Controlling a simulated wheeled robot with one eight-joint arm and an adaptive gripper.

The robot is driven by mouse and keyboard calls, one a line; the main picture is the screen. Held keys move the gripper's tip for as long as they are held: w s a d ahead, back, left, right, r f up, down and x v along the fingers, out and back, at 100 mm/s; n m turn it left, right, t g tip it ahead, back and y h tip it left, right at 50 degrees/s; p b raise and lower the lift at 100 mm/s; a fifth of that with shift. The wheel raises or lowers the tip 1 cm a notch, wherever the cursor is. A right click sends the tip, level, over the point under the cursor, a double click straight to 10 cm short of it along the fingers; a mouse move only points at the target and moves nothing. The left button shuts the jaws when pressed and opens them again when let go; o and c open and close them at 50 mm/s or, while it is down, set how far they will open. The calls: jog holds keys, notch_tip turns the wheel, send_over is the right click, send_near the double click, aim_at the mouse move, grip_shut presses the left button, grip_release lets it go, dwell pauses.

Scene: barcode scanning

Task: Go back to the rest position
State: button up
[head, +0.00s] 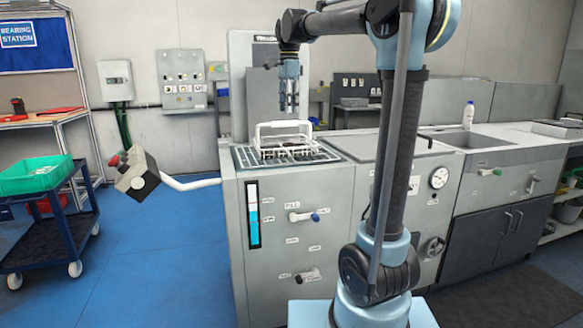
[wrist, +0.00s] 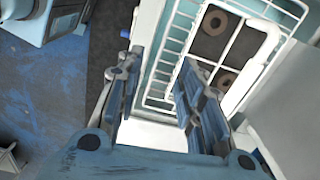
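My gripper (head: 289,106) hangs fingers down above a white wire basket (head: 284,129), with a gap between them. The basket sits on the grated top of the grey machine (head: 290,205). In the wrist view the fingers of my gripper (wrist: 158,92) are spread apart with nothing between them. The white rim and wires of the basket (wrist: 178,45) show beyond the fingers, with round dark brown parts (wrist: 215,22) inside. Part of the basket is hidden by the right finger.
A blue cart (head: 45,225) with a green bin (head: 35,175) stands at the left. A grey box on a white arm (head: 138,175) juts out beside the machine. A sink counter (head: 480,140) with a white bottle (head: 468,115) runs right. Blue floor (head: 150,270) is clear in front.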

jog(key=s+d+f+n+t, duration=0.1)
jog(key=s+d+f+n, duration=0.6)
jog(key=s+d+f, duration=0.75)
jog(key=s+d+f+n, duration=0.2)
jog(key=s+f+n, duration=0.1)
jog(key=s+f, duration=0.5)
jog(key=s+d+f+n+t, duration=0.1)
jog(key=s+d+f+n, duration=0.2)
jog(key=s+f, duration=0.4)
notch_tip(320, 180, down, 6)
jog(key=shift+s+d+n, duration=0.2)
jog(key=shift+s+n, duration=0.2)
jog(key=shift+n, duration=0.2)
jog(key=shift+s+r, duration=0.3)
jog(key=shift+s, duration=0.1)
